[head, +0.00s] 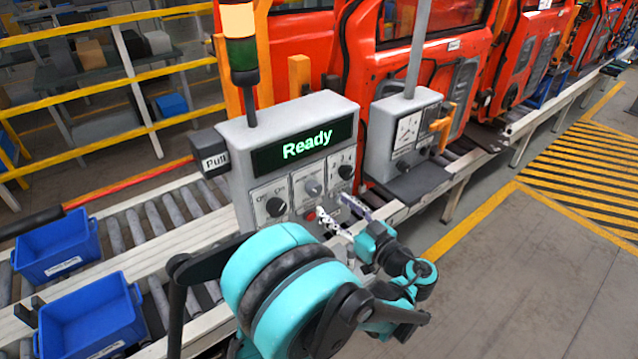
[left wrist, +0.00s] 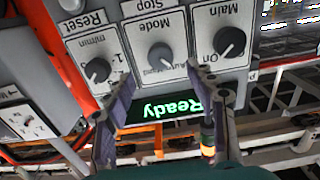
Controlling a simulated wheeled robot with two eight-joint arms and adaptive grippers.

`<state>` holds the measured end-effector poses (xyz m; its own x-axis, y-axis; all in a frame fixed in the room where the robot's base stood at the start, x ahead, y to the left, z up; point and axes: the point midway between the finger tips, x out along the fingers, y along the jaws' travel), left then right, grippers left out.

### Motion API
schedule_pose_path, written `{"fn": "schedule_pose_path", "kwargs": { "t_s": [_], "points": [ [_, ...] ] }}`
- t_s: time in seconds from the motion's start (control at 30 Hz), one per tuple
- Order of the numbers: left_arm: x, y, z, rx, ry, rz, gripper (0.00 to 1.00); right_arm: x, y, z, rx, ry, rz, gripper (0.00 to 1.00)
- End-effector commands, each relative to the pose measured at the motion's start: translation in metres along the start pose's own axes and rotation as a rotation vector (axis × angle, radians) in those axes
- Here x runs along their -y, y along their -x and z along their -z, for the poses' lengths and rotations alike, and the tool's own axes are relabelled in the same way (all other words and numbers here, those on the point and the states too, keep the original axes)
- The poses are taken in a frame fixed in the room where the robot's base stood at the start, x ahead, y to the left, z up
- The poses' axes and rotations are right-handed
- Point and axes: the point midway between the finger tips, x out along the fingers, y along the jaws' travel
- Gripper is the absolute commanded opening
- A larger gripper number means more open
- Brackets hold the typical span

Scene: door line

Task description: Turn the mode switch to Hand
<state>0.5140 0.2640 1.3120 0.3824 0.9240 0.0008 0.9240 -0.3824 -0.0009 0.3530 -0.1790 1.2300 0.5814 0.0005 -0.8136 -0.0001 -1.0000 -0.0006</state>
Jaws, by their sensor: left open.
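The mode switch is a dark round knob (left wrist: 160,57) on a pale plate marked Mode, the middle of three plates. The left wrist view shows it upside down. In the head view it shows as a grey knob (head: 313,187) below the green Ready display. My left gripper (head: 337,208) is in front of the panel's lower part. In the left wrist view its two fingers (left wrist: 177,90) are spread apart, with the knob beyond and between them, apart from both. Nothing is held. Which label the knob points at is too small to tell. My right gripper is out of view.
A Pull box (head: 212,152) and a signal light (head: 240,45) are fixed to the panel (head: 240,185). Blue bins (head: 90,318) sit on rollers at left. Clear floor lies at right.

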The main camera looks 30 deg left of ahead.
Motion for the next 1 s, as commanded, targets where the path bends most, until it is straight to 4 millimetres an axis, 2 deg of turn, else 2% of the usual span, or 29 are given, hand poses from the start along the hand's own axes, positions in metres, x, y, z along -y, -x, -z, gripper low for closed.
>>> {"fn": "schedule_pose_path", "kwargs": {
  "t_s": [0.4, 0.53, 0.8, 0.87, 1.0],
  "points": [
    [0.0, -0.063, 0.0, -0.001, 0.001, 0.002, 0.56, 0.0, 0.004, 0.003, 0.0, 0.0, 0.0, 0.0],
    [0.0, -0.072, 0.0, 0.0, 0.001, 0.001, 0.56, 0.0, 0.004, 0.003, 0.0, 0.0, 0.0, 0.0],
    [0.0, -0.073, -0.001, 0.0, 0.001, -0.001, 0.56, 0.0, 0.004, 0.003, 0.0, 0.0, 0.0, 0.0],
    [0.0, -0.073, 0.0, 0.0, 0.001, -0.001, 0.43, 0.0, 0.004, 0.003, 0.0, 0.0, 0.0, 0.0],
    [0.0, -0.073, 0.0, 0.0, 0.0, -0.001, 0.07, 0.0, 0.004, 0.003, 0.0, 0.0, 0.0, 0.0]
  ]
}}
